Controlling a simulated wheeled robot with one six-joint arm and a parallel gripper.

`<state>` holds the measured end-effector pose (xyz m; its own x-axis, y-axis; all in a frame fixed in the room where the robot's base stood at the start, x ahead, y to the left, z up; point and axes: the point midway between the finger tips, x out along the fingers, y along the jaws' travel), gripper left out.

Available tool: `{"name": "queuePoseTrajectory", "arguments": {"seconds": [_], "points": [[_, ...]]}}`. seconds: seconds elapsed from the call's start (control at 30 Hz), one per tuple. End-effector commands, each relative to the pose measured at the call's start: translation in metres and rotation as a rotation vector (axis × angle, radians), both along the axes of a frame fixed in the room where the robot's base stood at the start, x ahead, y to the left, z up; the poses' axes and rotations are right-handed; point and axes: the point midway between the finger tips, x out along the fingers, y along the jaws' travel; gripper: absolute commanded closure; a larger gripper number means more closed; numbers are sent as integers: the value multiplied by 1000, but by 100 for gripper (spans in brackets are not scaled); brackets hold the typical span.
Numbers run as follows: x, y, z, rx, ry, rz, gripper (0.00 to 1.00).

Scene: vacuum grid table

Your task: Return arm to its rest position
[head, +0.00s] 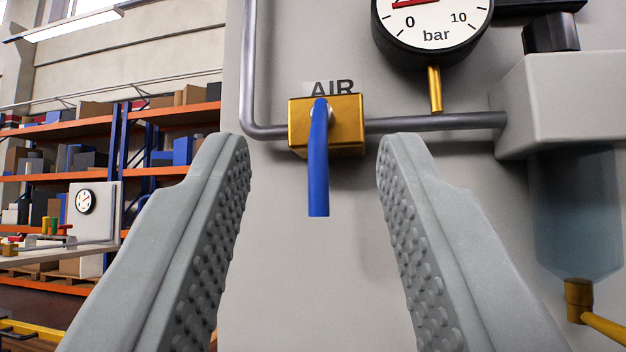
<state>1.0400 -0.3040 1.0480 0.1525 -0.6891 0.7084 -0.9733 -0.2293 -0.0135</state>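My gripper (313,145) is open and empty. Its two grey, studded fingers reach up from the bottom of the head view. Between and beyond the fingertips is a brass valve block (350,125) labelled AIR. Its blue lever (318,175) hangs straight down, across the pipe line. The lever shows in the gap between the fingers, and neither finger appears to touch it. The arm's overall pose cannot be seen.
A pressure gauge (432,22) in bar sits above right, its needle near zero. A grey pipe (440,122) runs from the valve to a filter unit (565,100) at right. Behind the panel (290,260), shelves (150,113) stand at left, with a second small panel before them.

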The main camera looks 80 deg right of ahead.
Motion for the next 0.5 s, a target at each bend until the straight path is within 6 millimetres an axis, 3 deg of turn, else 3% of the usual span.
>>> {"name": "queuePoseTrajectory", "arguments": {"seconds": [0.27, 0.5], "points": [[-6, -1, 8, 23, 15, -13, 64], [-46, -5, 42, 184, 131, -74, 64]]}}
